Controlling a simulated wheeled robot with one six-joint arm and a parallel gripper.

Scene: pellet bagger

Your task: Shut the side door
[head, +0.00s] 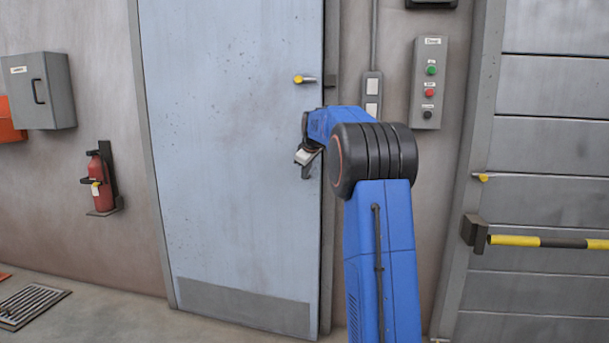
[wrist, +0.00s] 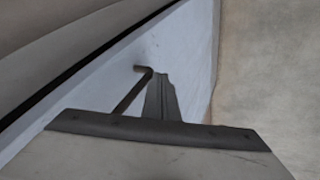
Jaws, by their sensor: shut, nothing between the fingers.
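The side door (head: 230,150) is a pale blue panel with a grey kick plate, standing slightly ajar. A dark gap shows along its right edge. Its yellow-tipped lever handle (head: 305,79) is near that edge, above my gripper. My gripper (head: 306,172) is in front of the door's right part, shut and empty. The arm partly hides the door's right edge. The wrist view shows the pale blue door surface (wrist: 185,45) close beyond my gripper (wrist: 160,92). I cannot tell whether they touch. A thin bent dark rod (wrist: 132,88) shows beside the fingers; I cannot tell what it is.
Left of the door are a fire extinguisher (head: 102,182) and a grey wall box (head: 41,91). Right of it is a button panel (head: 430,83). A yellow-and-black bar (head: 550,242) crosses the grey slatted door (head: 560,160) at far right. A floor grate (head: 32,305) lies at lower left.

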